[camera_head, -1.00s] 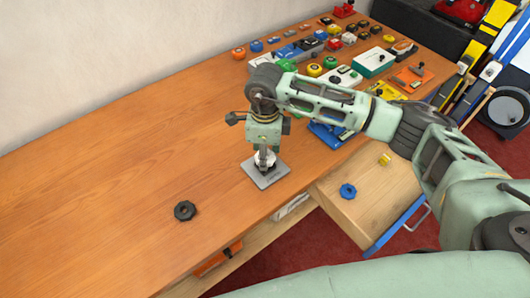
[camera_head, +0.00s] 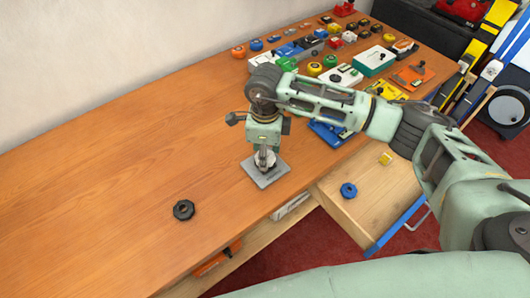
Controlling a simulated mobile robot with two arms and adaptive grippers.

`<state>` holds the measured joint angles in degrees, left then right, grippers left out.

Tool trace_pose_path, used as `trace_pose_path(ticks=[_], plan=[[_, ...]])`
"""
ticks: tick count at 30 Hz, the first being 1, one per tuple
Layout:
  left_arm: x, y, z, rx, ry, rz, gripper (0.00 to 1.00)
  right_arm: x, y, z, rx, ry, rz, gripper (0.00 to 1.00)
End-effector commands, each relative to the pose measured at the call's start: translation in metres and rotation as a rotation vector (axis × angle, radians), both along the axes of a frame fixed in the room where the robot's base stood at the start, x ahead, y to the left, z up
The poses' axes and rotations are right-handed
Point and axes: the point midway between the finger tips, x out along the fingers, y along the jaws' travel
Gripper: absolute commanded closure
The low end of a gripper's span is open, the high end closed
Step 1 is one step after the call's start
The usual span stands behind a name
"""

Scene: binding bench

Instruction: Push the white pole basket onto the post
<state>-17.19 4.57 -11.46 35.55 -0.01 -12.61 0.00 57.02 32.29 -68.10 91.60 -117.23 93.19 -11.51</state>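The white pole basket (camera_head: 271,160) is a small white piece low over the grey square plate (camera_head: 265,178) near the bench's front edge. My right gripper (camera_head: 263,160) points straight down at it, its dark fingertips right at the basket and partly covering it. The fingers look close together, but it is too small to tell whether they grip the basket or press on it. The post is hidden behind the basket and fingers, so I cannot tell how far down the basket sits. My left gripper is not in view.
A black knob-like ring (camera_head: 184,210) lies on the bench left of the plate. An open wooden drawer (camera_head: 338,208) holds a blue ring (camera_head: 348,190) and a yellow piece (camera_head: 386,158). Several tools and boxes crowd the back right. The left of the bench is clear.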

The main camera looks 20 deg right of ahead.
Motion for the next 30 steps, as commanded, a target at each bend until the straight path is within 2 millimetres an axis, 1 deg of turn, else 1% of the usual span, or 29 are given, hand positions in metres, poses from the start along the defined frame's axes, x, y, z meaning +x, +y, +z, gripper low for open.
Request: trace_pose_path(ticks=[18,27,28,30], plan=[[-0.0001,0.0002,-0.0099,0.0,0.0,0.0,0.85,0.0001,-0.0002,-0.0101,0.0,0.0,0.0,0.79],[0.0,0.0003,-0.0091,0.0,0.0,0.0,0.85,-0.0003,-0.0002,-0.0098,0.0,0.001,0.0,0.79],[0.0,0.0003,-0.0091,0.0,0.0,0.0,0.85,-0.0003,-0.0002,-0.0098,0.0,0.001,0.0,0.58],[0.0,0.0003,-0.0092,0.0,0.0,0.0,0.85,-0.0003,-0.0002,-0.0099,0.0,0.001,0.0,0.52]])
